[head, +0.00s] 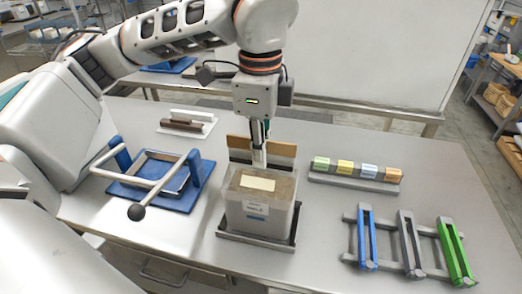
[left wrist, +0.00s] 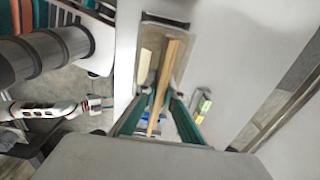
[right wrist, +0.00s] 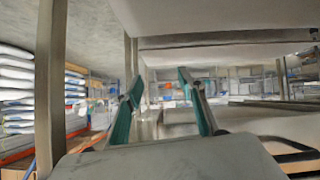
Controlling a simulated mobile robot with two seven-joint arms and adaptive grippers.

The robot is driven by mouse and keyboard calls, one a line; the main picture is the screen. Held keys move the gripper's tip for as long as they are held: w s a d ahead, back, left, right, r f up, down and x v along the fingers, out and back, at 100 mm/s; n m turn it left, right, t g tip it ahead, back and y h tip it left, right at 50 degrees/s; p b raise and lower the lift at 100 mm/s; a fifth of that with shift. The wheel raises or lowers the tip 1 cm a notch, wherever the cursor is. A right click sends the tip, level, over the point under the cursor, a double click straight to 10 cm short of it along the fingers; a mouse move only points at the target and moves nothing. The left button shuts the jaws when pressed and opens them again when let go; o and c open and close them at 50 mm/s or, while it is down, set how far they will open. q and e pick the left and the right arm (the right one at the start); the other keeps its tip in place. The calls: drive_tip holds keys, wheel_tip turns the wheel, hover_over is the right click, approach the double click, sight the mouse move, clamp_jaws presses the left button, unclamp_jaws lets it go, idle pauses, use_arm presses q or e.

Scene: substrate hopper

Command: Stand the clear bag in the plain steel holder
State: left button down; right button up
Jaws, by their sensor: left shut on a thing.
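The clear bag (head: 258,211) is a boxy, see-through pack with brownish filling and labels. It stands upright, with a tan strip (head: 281,148) along its rear top. The plain steel holder (head: 256,243) is a low grey frame under the bag; the bag's base appears within its rim, and I cannot tell whether it rests on the bottom. My left gripper (head: 259,162) points down at the middle of the tan strip and is shut on it; the strip runs between its fingers in the left wrist view (left wrist: 163,95). My right gripper (right wrist: 157,85) is open and empty, away from the table.
A blue holder (head: 196,193) with a grey bar and black knob stands left. A grey rack of coloured blocks (head: 357,172) is at right, and a frame with blue, grey and green clips (head: 408,240) at front right. A white tray (head: 205,127) with brown bars lies behind left.

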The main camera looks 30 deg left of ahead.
use_arm(q)
drive_tip(key=shift+r, duration=0.1)
use_arm(e)
drive_tip(key=shift+s+f, duration=0.15)
drive_tip(key=shift+f, duration=0.2)
use_arm(q)
drive_tip(key=shift+f+b, duration=0.5)
use_arm(e)
drive_tip(key=shift+f, duration=0.35)
use_arm(q)
drive_tip(key=c, duration=2.1)
unclamp_jaws()
drive_tip(key=shift+s, duration=0.1)
use_arm(e)
drive_tip(key=shift+s, duration=0.1)
use_arm(q)
drive_tip(key=shift+f, duration=0.1)
use_arm(e)
drive_tip(key=shift+f, duration=0.15)
use_arm(q)
wheel_tip(320, 180, up, 12)
drive_tip(key=shift+r, duration=0.1)
